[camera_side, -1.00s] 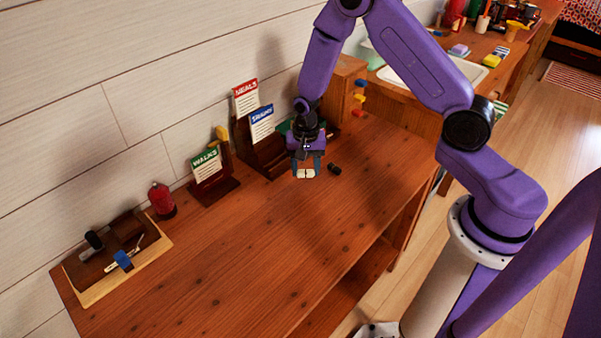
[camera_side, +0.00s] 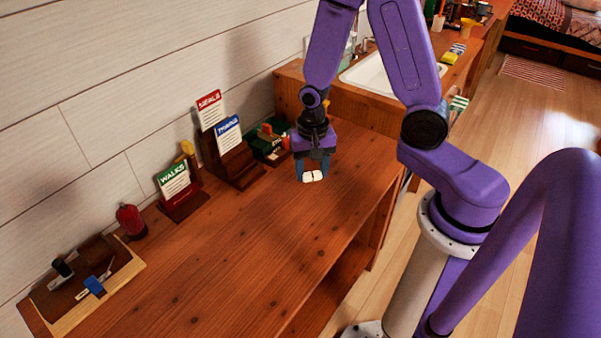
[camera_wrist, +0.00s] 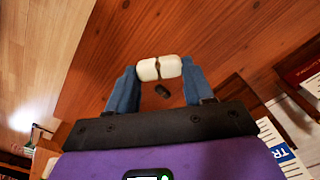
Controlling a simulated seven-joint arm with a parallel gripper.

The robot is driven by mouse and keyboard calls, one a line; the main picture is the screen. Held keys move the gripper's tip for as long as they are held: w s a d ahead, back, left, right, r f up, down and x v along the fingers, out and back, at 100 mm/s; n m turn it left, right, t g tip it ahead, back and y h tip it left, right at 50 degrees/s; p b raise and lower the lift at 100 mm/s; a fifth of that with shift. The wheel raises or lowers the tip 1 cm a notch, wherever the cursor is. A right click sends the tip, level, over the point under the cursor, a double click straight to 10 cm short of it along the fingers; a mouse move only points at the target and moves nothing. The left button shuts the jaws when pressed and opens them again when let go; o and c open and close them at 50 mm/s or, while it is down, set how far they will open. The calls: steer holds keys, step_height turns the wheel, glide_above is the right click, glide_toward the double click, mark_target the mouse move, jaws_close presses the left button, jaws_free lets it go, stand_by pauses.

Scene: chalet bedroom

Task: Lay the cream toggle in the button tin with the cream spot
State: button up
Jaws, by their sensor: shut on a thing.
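My gripper (camera_side: 312,172) is shut on a cream toggle (camera_side: 313,176). The toggle shows in the wrist view (camera_wrist: 171,67) as a pale barrel with a dark groove at its middle, held crosswise between two blue fingers. It hangs over the wooden desk top (camera_side: 275,225); the height is hard to tell. A small dark piece (camera_wrist: 162,91) lies on the wood below, hidden in the side view. I cannot make out a button tin with a cream spot in either view.
A green box (camera_side: 283,131) with red and yellow pieces stands behind my gripper. Left of it are card holders with red, blue and green cards (camera_side: 174,179), a red bottle (camera_side: 131,222) and a board (camera_side: 90,290) with small items. The front desk top is clear.

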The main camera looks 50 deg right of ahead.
step_height(320, 180, up, 3)
steer(key=w+n, duration=0.3)
steer(key=n, duration=0.2)
steer(key=m, duration=1.5)
glide_above(257, 141)
steer(key=s+a, duration=0.3)
steer(key=s, duration=0.1)
step_height(257, 141, down, 11)
steer(key=shift+w+a+r, duration=0.1)
steer(key=shift+r, duration=0.05)
steer(key=shift+w+f, duration=0.15)
steer(key=shift+f, duration=0.8)
steer(key=shift+w+f, duration=0.1)
steer(key=shift+f, duration=0.85)
steer(key=shift+f, duration=0.6)
